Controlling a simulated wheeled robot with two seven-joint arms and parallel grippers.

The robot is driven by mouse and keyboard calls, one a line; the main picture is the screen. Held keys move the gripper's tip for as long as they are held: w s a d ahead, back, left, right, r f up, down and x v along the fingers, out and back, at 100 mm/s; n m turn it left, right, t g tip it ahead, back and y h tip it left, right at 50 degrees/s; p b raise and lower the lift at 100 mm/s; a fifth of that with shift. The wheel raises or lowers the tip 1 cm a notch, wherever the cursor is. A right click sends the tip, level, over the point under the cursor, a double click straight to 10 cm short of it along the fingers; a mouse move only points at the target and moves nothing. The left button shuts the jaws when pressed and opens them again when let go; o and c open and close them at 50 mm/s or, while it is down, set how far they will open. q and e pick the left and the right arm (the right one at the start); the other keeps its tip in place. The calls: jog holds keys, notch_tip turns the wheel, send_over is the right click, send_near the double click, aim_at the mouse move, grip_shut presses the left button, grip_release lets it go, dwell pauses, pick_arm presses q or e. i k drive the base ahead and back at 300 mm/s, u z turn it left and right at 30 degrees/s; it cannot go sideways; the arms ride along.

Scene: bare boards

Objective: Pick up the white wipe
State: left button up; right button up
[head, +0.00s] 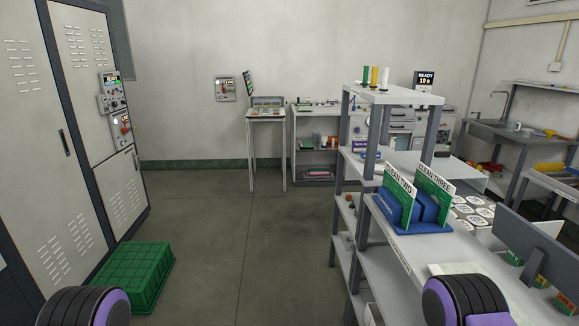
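I cannot make out the white wipe for certain. A pale flat sheet (455,268) lies on the white bench top (405,239) at the lower right, partly hidden by my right arm; I cannot tell whether it is the wipe. Black and purple parts of my two arms show at the bottom left and bottom right edges. Neither gripper is in view.
A blue rack (428,226) with green boards stands on the bench, beside several round-marked white pieces (473,209). A green crate (136,277) sits on the floor by the grey cabinets (75,130). A small table (266,113) stands at the back. The middle floor is clear.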

aim_at(379, 169)
jog(key=u, duration=0.65)
jog(key=i, duration=3.45)
jog(key=z, duration=3.05)
